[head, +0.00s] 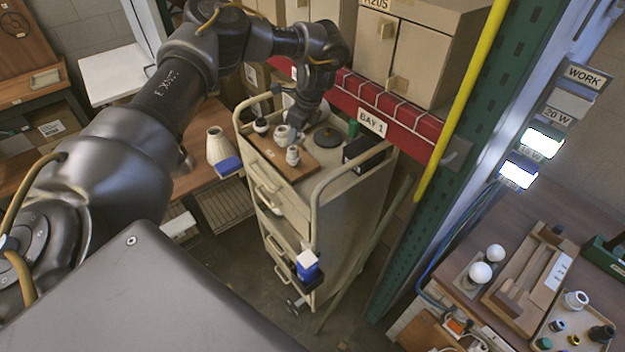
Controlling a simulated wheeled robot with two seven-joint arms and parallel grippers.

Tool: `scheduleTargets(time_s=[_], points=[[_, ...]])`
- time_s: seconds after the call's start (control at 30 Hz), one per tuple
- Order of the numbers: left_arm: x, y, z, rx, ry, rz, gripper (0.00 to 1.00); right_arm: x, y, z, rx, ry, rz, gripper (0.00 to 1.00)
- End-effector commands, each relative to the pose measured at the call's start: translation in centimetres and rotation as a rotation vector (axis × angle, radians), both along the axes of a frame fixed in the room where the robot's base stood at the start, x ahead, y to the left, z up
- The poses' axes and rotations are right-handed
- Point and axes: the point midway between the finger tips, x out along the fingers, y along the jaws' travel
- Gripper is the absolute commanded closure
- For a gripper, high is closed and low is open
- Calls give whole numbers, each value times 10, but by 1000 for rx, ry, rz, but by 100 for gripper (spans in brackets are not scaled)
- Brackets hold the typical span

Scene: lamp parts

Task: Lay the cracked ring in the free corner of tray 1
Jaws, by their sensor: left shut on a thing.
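My left gripper (298,124) reaches down over the top of the beige cart and is shut on a small part. Its fingers and wrist mostly hide that part, so I cannot tell whether it is the cracked ring. Whitish ring-like parts (292,156) stand close by on a brown wooden board (270,160) on the cart top. A tray (555,338) at the lower right holds a white ring (575,300) and several dark, brass and green parts. No tray number or crack is readable from here. My right gripper is not in view.
The cart (330,215) has raised side rails; a black box (365,152) and a dark disc (327,138) are on its top. A red shelf beam marked BAY 1 (372,121) runs close behind. A yellow pole (462,100) and green upright stand right. A cream vase (217,146) is left.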

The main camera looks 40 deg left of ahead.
Motion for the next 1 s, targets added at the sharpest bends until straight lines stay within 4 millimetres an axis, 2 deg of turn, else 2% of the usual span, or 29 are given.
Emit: scheduleTargets(time_s=[0.03,0.13,0.3,0.6,0.8,1.0], points=[[-2,-7,-22,-4,-1,-144,86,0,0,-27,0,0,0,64],[-4,-23,-39,-4,-5,-502,86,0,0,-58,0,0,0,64],[-6,-44,-47,-1,-9,-1024,86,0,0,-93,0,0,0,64],[-12,-69,-52,-1,-9,-1785,86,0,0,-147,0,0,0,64],[-17,-79,-49,-2,-5,-2163,86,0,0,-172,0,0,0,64],[-22,-84,-45,-2,-1,-2368,86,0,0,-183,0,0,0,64]])
